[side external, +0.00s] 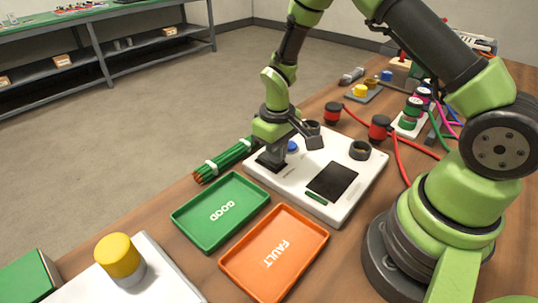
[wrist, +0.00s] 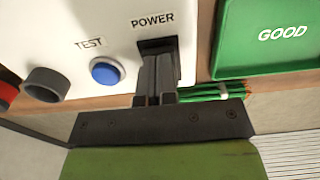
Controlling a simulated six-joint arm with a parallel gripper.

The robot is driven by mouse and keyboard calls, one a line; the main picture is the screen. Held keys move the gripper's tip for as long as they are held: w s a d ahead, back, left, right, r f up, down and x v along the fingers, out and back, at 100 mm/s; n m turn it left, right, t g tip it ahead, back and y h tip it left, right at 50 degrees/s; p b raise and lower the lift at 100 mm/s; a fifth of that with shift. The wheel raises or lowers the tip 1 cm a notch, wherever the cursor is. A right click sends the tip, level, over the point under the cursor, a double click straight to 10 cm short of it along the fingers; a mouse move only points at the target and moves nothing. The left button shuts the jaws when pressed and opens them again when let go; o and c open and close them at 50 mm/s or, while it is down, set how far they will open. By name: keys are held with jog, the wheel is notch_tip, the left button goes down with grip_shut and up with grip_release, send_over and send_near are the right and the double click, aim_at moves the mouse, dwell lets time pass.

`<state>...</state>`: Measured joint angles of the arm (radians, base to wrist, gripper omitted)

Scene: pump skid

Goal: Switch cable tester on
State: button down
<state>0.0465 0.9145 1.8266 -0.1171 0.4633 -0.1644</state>
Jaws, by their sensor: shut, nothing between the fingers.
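The cable tester (side external: 345,207) is a white box on the wooden bench, with a dark screen, a blue button and round dark sockets on top. In the wrist view its white panel (wrist: 112,22) carries the labels TEST and POWER. The black power switch (wrist: 157,46) sits under the POWER label, partly hidden by my fingers. My gripper (wrist: 158,68) is shut and empty, with its fingertips at the switch; I cannot tell whether they touch it. In the side view my gripper (side external: 273,160) reaches down at the tester's left corner. The switch's position is hidden.
The blue TEST button (wrist: 106,72) is close beside my fingers. A green GOOD tray (side external: 220,211) and an orange FAULT tray (side external: 274,254) lie in front of the tester. Red connectors (side external: 380,128) with cables stand to the right.

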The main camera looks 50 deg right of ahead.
jog(key=shift+r, duration=3.5)
jog(key=s+a+r+m+t, duration=0.1)
jog(key=s+r+t, duration=0.15)
jog(key=r, duration=0.45)
jog(key=s+a+r+m+t, duration=0.1)
jog(key=s+r, duration=0.3)
jog(key=r, duration=0.3)
jog(key=s+a+r+m+t+y, duration=0.2)
jog(key=s+r, duration=0.3)
jog(key=s, duration=0.6)
jog(key=shift+a+r+t, duration=0.15)
jog(key=shift+r+t, duration=0.15)
jog(key=shift+t, duration=0.55)
